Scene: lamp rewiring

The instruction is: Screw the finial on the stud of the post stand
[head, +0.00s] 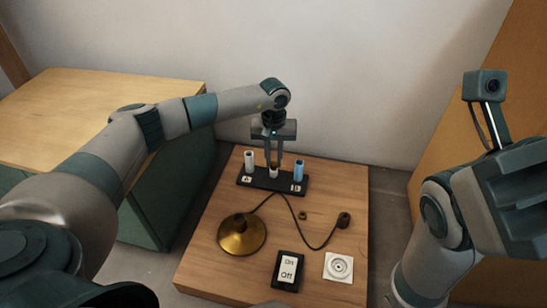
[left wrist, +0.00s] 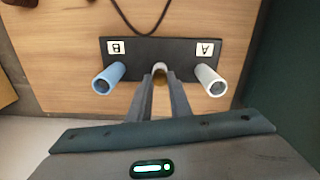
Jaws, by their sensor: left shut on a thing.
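The post stand (head: 262,184) is a black bar on the wooden board, with a white post (head: 249,162) at the A label, a blue post (head: 299,170) at the B label, and a short pale post (head: 274,173) between them. My left gripper (head: 273,166) points down over this middle post, its fingers closed around a small gold-brown piece, likely the finial (left wrist: 159,77). The fingers hide much of it, so I cannot tell whether it touches the stud. The blue post (left wrist: 108,78) and white post (left wrist: 211,80) flank the fingers in the left wrist view. My right gripper's fingers do not show clearly.
A brass lamp base (head: 242,235) with a dark cord stands at the board's left. A small brown ring (head: 303,215), a black plug (head: 344,219), an On/Off switch (head: 288,271) and a white socket (head: 339,267) lie to the right. A wooden cabinet (head: 90,105) stands left.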

